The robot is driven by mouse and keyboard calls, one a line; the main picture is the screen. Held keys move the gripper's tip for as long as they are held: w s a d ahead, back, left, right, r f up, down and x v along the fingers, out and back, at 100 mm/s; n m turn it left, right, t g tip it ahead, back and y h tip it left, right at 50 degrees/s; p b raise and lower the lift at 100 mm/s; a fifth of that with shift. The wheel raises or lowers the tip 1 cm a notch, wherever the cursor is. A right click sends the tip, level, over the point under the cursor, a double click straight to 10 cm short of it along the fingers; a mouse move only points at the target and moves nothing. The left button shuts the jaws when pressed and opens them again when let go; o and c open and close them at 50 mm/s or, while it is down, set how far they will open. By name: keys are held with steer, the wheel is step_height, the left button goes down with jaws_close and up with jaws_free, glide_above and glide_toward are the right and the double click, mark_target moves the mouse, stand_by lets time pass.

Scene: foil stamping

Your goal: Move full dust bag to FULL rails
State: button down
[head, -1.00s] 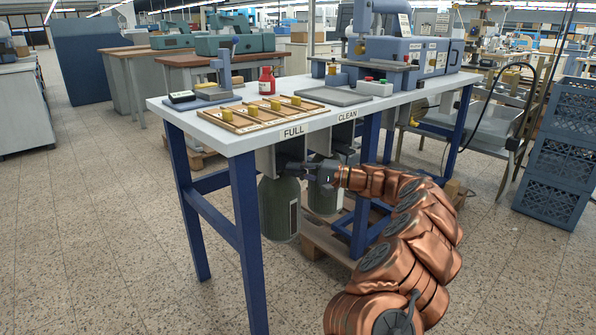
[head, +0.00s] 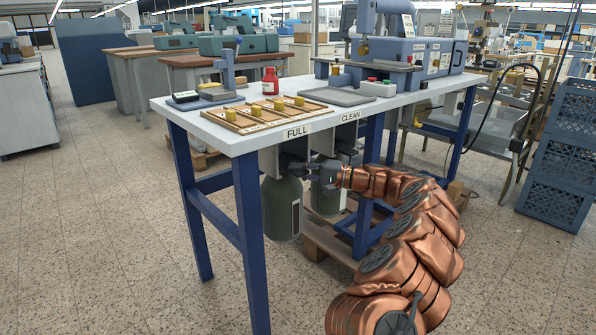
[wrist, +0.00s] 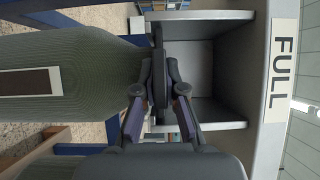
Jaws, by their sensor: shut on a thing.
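A grey-green dust bag (head: 283,208) hangs upright under the table edge, below the FULL label (head: 297,131). It also fills the left of the wrist view (wrist: 70,82), which is turned sideways. My gripper (head: 312,172) is at the bag's top from the right. In the wrist view my gripper (wrist: 160,105) is shut on the dark collar of the bag (wrist: 158,65). The collar is at the lower opening of the grey FULL rails (wrist: 198,15). I cannot tell whether the collar sits on the rails; the fingers hide part of it.
A second bag (head: 328,197) hangs under the CLEAN label (head: 350,116), close to my gripper. A blue table leg (head: 250,240) stands left of the FULL bag. A pallet (head: 325,240) lies below. The floor in front of the table is clear.

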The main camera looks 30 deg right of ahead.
steer(key=shift+f, duration=0.15)
stand_by(0.4)
steer(key=c, duration=1.2)
jaws_free()
steer(key=v, duration=1.2)
